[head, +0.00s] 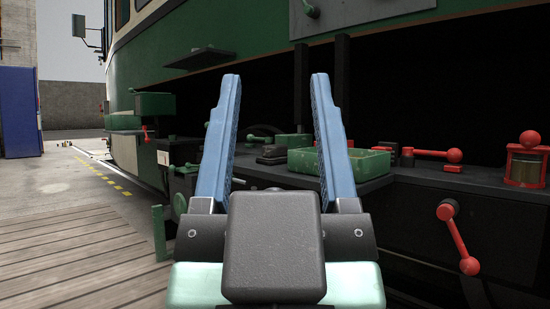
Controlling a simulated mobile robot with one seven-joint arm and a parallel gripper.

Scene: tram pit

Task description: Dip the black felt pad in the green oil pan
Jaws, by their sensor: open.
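My gripper appears apart from both.
Red-knobbed levers (453,156) stand right of the pan, and a red-handled crank (458,236) hangs below. A red-topped glass jar (525,162) stands far right. The green tram (200,50) rises behind the ledge. Wooden planks (80,250) at left are clear.

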